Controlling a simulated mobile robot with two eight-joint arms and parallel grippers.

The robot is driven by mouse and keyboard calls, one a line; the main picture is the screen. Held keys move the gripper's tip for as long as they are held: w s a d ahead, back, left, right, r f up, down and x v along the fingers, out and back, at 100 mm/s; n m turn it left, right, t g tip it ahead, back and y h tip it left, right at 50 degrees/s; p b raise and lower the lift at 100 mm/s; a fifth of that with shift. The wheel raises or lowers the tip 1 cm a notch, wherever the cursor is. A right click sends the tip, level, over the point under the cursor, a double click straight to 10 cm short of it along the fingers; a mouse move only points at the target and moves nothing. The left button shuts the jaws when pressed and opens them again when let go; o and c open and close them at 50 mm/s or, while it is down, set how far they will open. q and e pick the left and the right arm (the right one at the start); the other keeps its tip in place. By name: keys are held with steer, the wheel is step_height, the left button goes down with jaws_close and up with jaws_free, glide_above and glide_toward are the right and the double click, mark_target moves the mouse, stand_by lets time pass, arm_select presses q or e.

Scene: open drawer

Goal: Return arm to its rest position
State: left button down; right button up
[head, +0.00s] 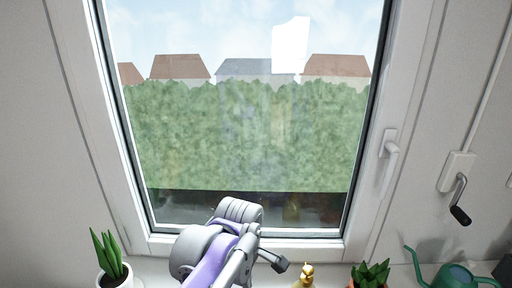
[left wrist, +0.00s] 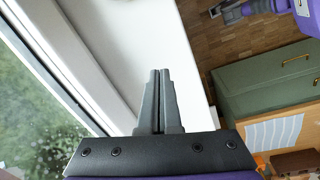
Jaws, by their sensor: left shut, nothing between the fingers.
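My left gripper (left wrist: 160,72) is shut and empty in the left wrist view, its two dark grey fingers pressed together above a white sill (left wrist: 190,30). In the head view, a grey and purple arm of mine (head: 220,245) rises from the bottom middle in front of the window. A small dark grey end piece sticks out to its right, too small to read as open or shut. In the left wrist view, my other gripper (left wrist: 222,13), grey on a purple arm, shows at the top right over the wooden floor. Whether its fingers are apart is unclear.
A closed window (head: 110,60) with a white handle (head: 390,148) fills the back. The sill holds potted plants (head: 110,255) (head: 370,273), a gold figurine (head: 306,273) and a green watering can (head: 455,277). A green cabinet (left wrist: 255,85) with brass handles stands below, at right in the left wrist view.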

arm_select(q)
steer(key=s+a+f+m+t, duration=0.4)
steer(key=s+a+f+m, duration=0.8)
steer(key=a, duration=0.4)
steer(key=shift+s+m, duration=0.9)
steer(key=shift+s, duration=0.1)
